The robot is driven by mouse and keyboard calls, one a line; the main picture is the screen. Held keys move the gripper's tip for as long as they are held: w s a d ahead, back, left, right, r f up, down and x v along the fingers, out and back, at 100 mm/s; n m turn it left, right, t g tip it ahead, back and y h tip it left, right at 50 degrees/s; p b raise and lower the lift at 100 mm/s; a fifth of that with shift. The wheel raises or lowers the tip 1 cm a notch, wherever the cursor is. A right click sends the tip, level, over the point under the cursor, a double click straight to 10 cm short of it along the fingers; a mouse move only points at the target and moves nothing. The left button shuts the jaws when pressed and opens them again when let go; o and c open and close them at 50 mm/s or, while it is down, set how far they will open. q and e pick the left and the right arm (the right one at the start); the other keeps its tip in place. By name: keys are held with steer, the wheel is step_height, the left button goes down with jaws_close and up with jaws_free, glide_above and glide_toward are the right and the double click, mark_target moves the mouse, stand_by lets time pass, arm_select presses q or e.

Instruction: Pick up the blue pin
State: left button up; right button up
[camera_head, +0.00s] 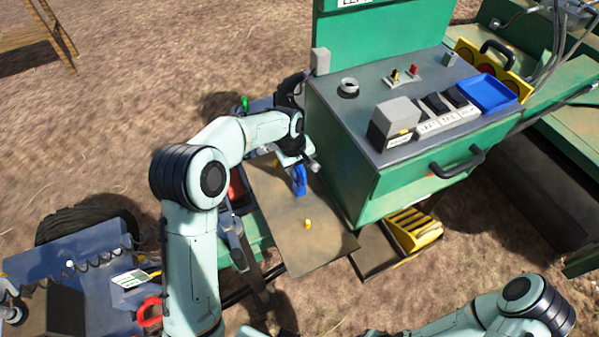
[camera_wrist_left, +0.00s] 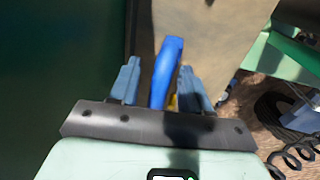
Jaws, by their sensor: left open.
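The blue pin (camera_head: 300,181) stands at the brown board (camera_head: 315,250) beside the green cabinet. My left gripper (camera_head: 297,163) is right over it, reaching in from the left. In the left wrist view the blue pin (camera_wrist_left: 167,62) shows between the two open fingers (camera_wrist_left: 160,85), with gaps on both sides. The fingers do not appear closed on it. The pin's near end is hidden behind the gripper's front plate in that view. My right arm shows at the lower right, but its gripper is not visible.
The green cabinet (camera_head: 340,170) with a grey control top stands close right of the left gripper. A small yellow piece (camera_head: 308,224) sits on the board nearer me. A yellow step (camera_head: 414,229) lies below the cabinet. Blue machinery (camera_head: 85,265) is at the lower left.

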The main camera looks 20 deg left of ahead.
arm_select(q)
jaws_close()
steer(key=shift+r, duration=0.15)
step_height(320, 180, up, 20)
steer(key=p, duration=0.2)
steer(key=shift+p, duration=0.35)
arm_select(e)
steer(key=w+r, duration=0.3)
steer(key=shift+w+r, duration=0.15)
steer(key=shift+r, duration=0.15)
